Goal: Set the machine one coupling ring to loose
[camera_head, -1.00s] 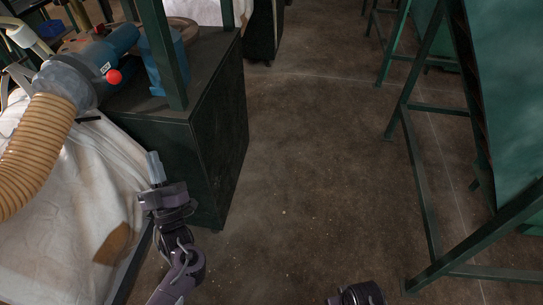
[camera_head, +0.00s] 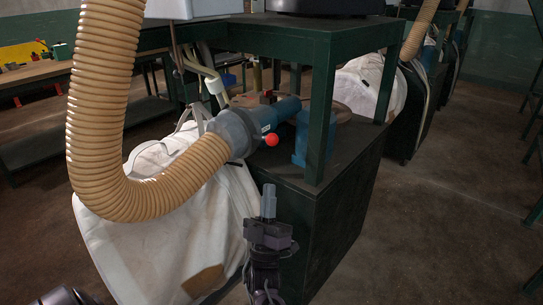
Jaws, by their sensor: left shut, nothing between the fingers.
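The coupling (camera_head: 237,132) is a grey collar where the ribbed tan hose (camera_head: 130,180) meets a blue pipe (camera_head: 278,113). A red ball knob (camera_head: 272,139) sticks out on its right, next to the collar. How the ring is set cannot be read from here. My left gripper (camera_head: 268,202) points up with its fingers shut and empty. In the picture it is below the red knob and apart from it, in front of the dark cabinet. My right gripper is not in view.
A white bulk bag (camera_head: 165,245) hangs below the hose. A dark green cabinet (camera_head: 335,225) and frame post (camera_head: 320,120) stand beside it, with a blue block (camera_head: 305,140) on top. A workbench (camera_head: 50,75) is at the far left. The floor to the right is open.

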